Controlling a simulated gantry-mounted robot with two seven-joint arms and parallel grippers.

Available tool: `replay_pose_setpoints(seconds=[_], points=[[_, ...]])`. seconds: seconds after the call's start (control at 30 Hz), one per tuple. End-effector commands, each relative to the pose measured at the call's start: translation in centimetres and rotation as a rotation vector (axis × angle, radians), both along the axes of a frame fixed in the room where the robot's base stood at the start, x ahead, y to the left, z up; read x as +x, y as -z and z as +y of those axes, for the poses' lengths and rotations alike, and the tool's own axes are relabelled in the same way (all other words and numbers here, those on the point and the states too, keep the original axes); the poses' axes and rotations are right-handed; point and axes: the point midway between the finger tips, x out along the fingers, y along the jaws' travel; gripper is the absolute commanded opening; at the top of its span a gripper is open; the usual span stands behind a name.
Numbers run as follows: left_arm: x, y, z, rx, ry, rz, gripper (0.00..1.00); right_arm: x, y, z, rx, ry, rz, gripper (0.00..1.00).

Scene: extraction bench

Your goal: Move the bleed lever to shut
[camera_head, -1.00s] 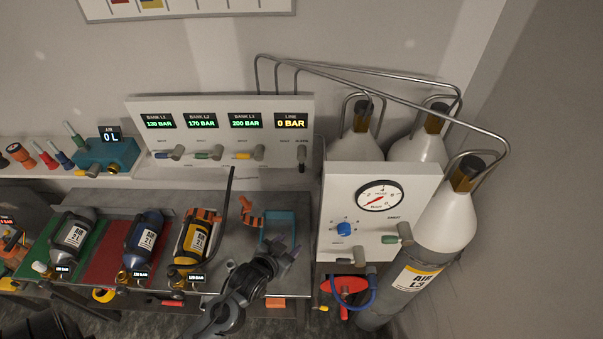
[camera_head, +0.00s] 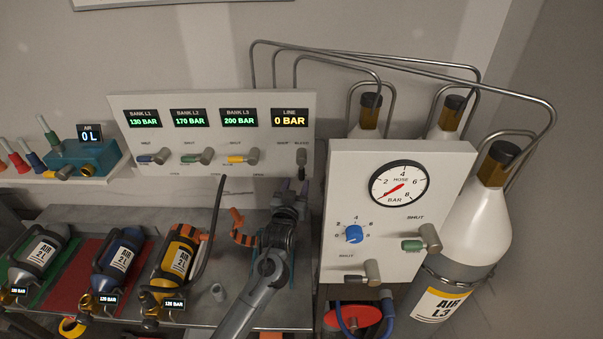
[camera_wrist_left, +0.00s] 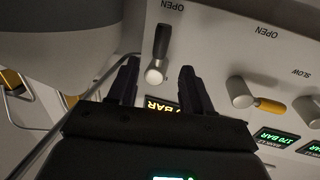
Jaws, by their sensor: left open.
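The black-handled lever (camera_head: 301,163) on the bank panel, below the LINE display, appears to be the bleed lever; its small label is too blurred to read surely. Its handle points down in the head view. In the left wrist view the lever (camera_wrist_left: 161,48) has its black handle reaching toward the word OPEN, with a round pale pivot knob. My left gripper (camera_head: 293,187) is open, just below the lever in the head view. In the left wrist view the gripper's fingertips (camera_wrist_left: 160,66) lie either side of the knob, with no contact visible. My right gripper is not in view.
The hose regulator panel (camera_head: 340,203) stands close right of my left gripper, with large cylinders (camera_head: 462,225) behind. A yellow-handled lever (camera_head: 245,158) is to the left on the bank panel (camera_head: 213,103). Small air bottles (camera_head: 120,258) and an orange clamp (camera_head: 243,238) lie on the bench.

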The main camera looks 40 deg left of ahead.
Motion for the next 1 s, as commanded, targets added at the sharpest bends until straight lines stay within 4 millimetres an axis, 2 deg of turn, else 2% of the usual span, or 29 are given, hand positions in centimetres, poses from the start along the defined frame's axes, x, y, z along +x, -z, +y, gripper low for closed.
replay_pose_setpoints(seconds=[0.2,0.43,0.63,0.97,1.0], points=[[3.3,-0.1,1.9,0.001,0.000,0.000,0.50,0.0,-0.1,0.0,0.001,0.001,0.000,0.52],[5.8,0.0,3.3,0.000,0.001,0.000,0.50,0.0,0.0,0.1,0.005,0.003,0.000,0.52],[6.7,0.0,3.9,-0.001,0.001,0.001,0.50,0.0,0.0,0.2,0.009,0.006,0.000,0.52],[6.8,0.1,4.0,-0.001,0.001,0.001,0.50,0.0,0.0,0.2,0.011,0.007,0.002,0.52],[6.8,0.1,3.9,-0.001,0.001,0.001,0.44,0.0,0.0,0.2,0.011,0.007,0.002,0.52]])
